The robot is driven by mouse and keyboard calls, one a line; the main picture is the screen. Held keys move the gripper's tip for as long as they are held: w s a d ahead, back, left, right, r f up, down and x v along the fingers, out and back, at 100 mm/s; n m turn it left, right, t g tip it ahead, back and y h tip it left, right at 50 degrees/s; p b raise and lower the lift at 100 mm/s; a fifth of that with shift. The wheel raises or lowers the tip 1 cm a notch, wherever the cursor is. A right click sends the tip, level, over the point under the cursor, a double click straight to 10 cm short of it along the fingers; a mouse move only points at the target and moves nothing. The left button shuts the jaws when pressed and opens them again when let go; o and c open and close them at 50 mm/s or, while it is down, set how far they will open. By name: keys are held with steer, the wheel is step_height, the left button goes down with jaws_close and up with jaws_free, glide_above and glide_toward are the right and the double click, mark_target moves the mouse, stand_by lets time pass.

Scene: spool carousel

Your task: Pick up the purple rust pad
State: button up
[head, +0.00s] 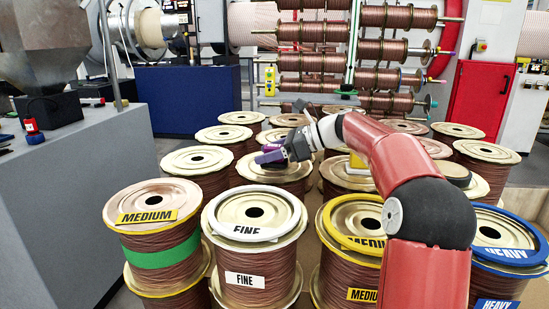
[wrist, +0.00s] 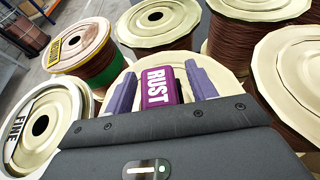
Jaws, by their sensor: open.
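The purple rust pad (wrist: 157,88), with white RUST lettering, lies on the pale top flange of a copper-wire spool (head: 262,176). In the wrist view it sits between the two grey-purple fingers of my gripper (wrist: 159,72), one finger on each side with little space. The jaws are open; I cannot tell whether either finger touches the pad. In the head view my gripper (head: 285,152) is low over that spool, and the pad (head: 268,157) shows as a small purple patch, partly hidden by the gripper.
Spools crowd all around. Nearest are a MEDIUM spool with a green band (head: 160,250), a white-ringed FINE spool (head: 255,272) and a blue-ringed HEAVY spool (head: 505,262). A grey machine (head: 80,190) stands left. A spool rack (head: 355,50) stands behind.

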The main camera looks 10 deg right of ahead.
steer(key=shift+w+a+f, duration=0.1)
steer(key=shift+a, duration=0.1)
steer(key=c, duration=1.1)
